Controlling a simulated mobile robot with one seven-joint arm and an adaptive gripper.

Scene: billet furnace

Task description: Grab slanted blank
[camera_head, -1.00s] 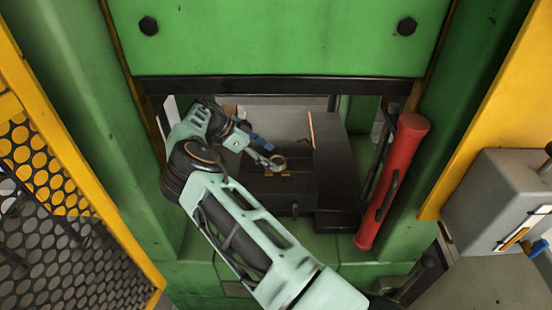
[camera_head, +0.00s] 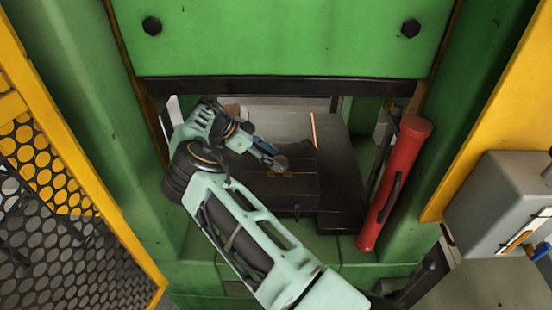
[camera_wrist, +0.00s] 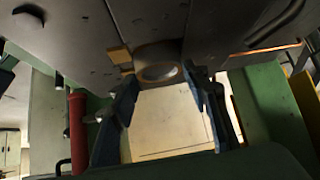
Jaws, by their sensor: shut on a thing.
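The blank (camera_head: 281,163) is a small grey-brown round piece at the dark die block in the press opening. In the wrist view the blank (camera_wrist: 158,52) shows its round end between the blue fingertips, close to the dark block surface. My gripper (camera_wrist: 160,76) is shut on the blank, with one finger on each side. In the head view my gripper (camera_head: 270,155) reaches in from the left. The blank's exact tilt and its contact with the block are hard to tell.
The dark die block (camera_head: 338,190) fills the opening below the green press ram (camera_head: 280,40). Green columns stand on both sides. A red cylinder (camera_head: 394,185) stands at the right. A yellow mesh guard (camera_head: 50,180) is at the left, and a grey box (camera_head: 500,200) at the far right.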

